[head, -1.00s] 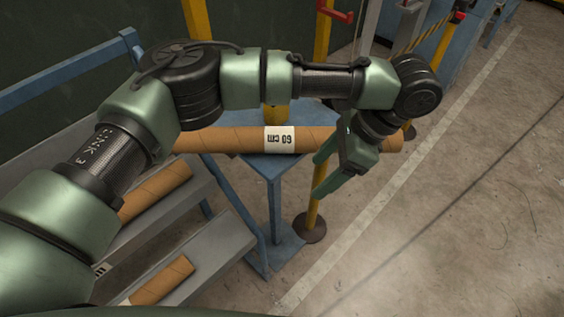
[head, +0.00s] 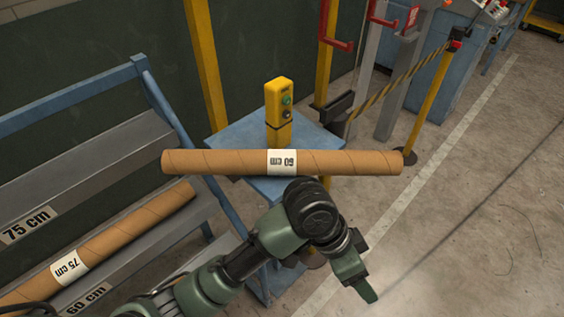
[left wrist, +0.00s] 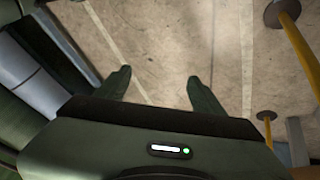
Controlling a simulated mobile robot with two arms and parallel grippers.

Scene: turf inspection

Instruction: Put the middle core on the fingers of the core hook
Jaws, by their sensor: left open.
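A brown cardboard core (head: 225,162) with a white "60 cm" label lies level across the small blue table (head: 232,135), both ends overhanging. Another core (head: 125,231), labelled "75 cm", lies on the rack at the left. Two red hook fingers (head: 336,42) stick out at the top centre and are empty. My left gripper (head: 366,291) is in front of and below the 60 cm core, apart from it. Its fingers also show in the left wrist view (left wrist: 160,82), spread with only floor between them. My right gripper is not in view.
A yellow button box (head: 279,100) stands on the blue table behind the core. A yellow post (head: 428,100) with a striped belt stands right of it. The grey rack (head: 110,160) fills the left. Concrete floor (head: 470,220) is clear at the right.

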